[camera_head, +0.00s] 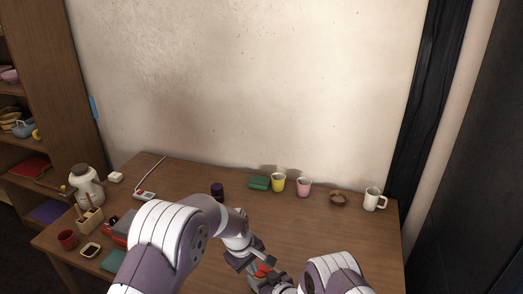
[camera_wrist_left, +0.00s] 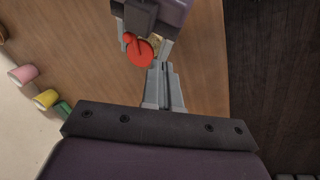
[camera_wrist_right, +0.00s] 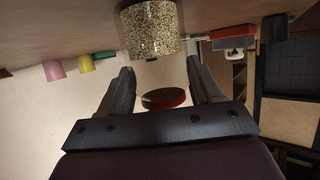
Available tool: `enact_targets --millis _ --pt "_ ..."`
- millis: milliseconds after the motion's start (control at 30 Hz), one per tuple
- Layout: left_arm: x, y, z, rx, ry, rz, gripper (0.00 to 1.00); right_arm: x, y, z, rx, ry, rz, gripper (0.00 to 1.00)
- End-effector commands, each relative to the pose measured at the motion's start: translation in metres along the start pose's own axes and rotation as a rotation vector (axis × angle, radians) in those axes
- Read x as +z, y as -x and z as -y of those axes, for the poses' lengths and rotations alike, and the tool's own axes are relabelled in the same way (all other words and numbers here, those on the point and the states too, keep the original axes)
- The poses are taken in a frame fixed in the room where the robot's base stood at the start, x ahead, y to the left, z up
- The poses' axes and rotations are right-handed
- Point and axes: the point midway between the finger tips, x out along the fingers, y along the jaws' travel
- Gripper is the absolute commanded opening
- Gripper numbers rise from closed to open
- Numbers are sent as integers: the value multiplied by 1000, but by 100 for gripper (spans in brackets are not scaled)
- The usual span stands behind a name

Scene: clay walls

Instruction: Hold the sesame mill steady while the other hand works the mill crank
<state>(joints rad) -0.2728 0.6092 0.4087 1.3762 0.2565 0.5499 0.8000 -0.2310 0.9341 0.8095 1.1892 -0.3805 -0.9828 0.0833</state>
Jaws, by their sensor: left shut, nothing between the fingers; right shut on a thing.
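The sesame mill shows its red part (camera_head: 263,270) between my two grippers, low in the head view. In the right wrist view the mill has a clear body of speckled seeds (camera_wrist_right: 150,32) and a dark red disc (camera_wrist_right: 163,98) between the fingers. My right gripper (camera_wrist_right: 160,68) is shut on the mill. In the left wrist view the red part of the mill (camera_wrist_left: 139,52) is just beyond the fingertips of my left gripper (camera_wrist_left: 159,68). The left fingers are shut together and empty. Whether they touch the mill is unclear. My arms hide much of it in the head view.
A large jar (camera_head: 87,187) and a red cup (camera_head: 67,240) are at left.

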Motion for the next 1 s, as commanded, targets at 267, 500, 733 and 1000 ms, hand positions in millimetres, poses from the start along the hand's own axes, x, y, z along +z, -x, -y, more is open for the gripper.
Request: enact_targets --millis 267,500,733,1000 --pt "0 14 -4 0 0 0 0 0 0 0 0 0 1 25" --pt "-14 16 -4 1 3 -1 0 0 0 0 0 0 1 25" --pt "-47 16 0 -1 1 1 0 0 0 0 0 0 1 25" --pt "-46 -25 10 -2 1 2 0 0 0 0 0 0 1 25"
